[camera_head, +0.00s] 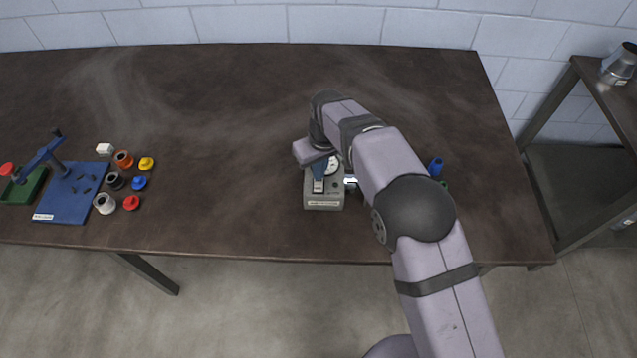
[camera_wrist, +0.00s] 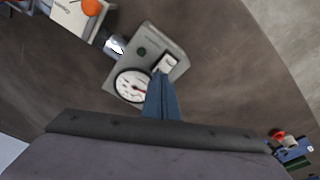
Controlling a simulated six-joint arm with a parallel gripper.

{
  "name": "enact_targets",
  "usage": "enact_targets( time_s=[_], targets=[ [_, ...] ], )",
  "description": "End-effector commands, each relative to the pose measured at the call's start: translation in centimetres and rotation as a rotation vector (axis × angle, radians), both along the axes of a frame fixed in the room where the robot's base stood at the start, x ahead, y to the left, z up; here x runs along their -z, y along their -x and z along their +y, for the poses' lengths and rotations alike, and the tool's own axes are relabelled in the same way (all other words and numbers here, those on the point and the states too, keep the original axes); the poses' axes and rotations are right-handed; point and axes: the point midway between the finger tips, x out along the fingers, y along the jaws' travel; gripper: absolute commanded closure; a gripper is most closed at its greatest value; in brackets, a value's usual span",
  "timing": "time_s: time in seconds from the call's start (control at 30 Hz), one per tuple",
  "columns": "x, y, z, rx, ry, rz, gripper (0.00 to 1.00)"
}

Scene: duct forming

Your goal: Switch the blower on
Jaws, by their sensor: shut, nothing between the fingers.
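The blower is a grey box (camera_head: 323,203) on the table, partly hidden under my arm. In the wrist view its top (camera_wrist: 178,45) carries a round white dial (camera_wrist: 133,86) with a red needle, a dark round knob or button (camera_wrist: 142,52) and a pale switch (camera_wrist: 168,64) in a recess. A short metal nozzle (camera_wrist: 114,46) sticks out of its side. My gripper (camera_wrist: 160,77) has its blue fingers shut together and empty, with the tips right at the near edge of the switch. I cannot tell whether they touch it. The gripper (camera_head: 318,186) also shows over the box in the head view.
A pale box with an orange ball (camera_wrist: 92,6) lies beyond the nozzle. A blue part (camera_head: 435,166) stands right of my arm. At the left are a blue fixture (camera_head: 62,207) and several coloured spools and caps. A metal shelf (camera_head: 570,165) stands at right.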

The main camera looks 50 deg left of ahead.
Motion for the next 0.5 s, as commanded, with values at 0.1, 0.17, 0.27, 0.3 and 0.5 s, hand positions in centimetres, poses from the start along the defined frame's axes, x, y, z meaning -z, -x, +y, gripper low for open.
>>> enact_targets(
  time_s=[0.1,0.17,0.27,0.3,0.5],
  targets=[
    [0.12,0.0,0.0,0.0,0.0,0.0,1.0],
    [0.19,0.0,0.0,0.0,0.0,0.0,1.0],
    [0.34,0.0,-0.01,0.0,0.0,0.0,1.0],
    [0.4,0.0,-0.01,0.0,0.0,0.0,1.0],
    [0.67,0.0,-0.01,0.0,0.0,0.0,1.0]
  ],
)
